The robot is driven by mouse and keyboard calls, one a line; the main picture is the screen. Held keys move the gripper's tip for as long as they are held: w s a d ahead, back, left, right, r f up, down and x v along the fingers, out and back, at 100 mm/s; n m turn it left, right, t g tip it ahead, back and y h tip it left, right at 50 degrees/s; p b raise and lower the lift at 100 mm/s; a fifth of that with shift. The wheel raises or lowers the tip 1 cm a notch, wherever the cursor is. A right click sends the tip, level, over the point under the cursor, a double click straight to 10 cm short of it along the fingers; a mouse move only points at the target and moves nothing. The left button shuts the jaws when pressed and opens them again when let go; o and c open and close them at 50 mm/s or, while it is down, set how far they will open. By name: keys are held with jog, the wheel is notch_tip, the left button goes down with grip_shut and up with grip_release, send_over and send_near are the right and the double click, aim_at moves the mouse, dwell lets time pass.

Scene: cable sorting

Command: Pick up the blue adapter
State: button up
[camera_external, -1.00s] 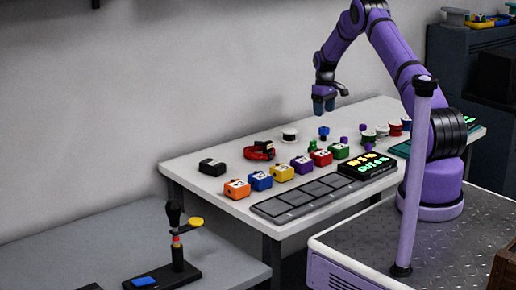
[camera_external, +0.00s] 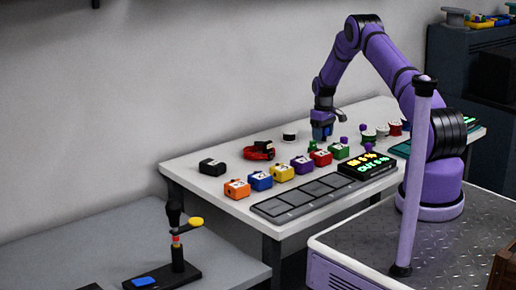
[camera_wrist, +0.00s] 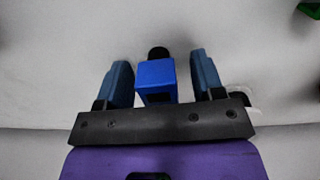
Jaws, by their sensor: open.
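The blue adapter (camera_wrist: 156,78) is a small bright blue block with a dark round end, standing between my gripper's two fingers in the wrist view. There is a visible gap on each side of it, wider on the right. My gripper (camera_wrist: 161,72) is open, with blue-grey fingers. In the external view my gripper (camera_external: 322,131) is lowered to the tabletop behind the row of coloured boxes, and it mostly hides the adapter there.
On the white table (camera_external: 235,160), a purple adapter (camera_external: 342,142) stands close at right. Red (camera_external: 321,157) and green (camera_external: 340,151) boxes sit just in front.

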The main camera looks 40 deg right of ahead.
jog(key=c, duration=1)
jog(key=shift+r, duration=0.1)
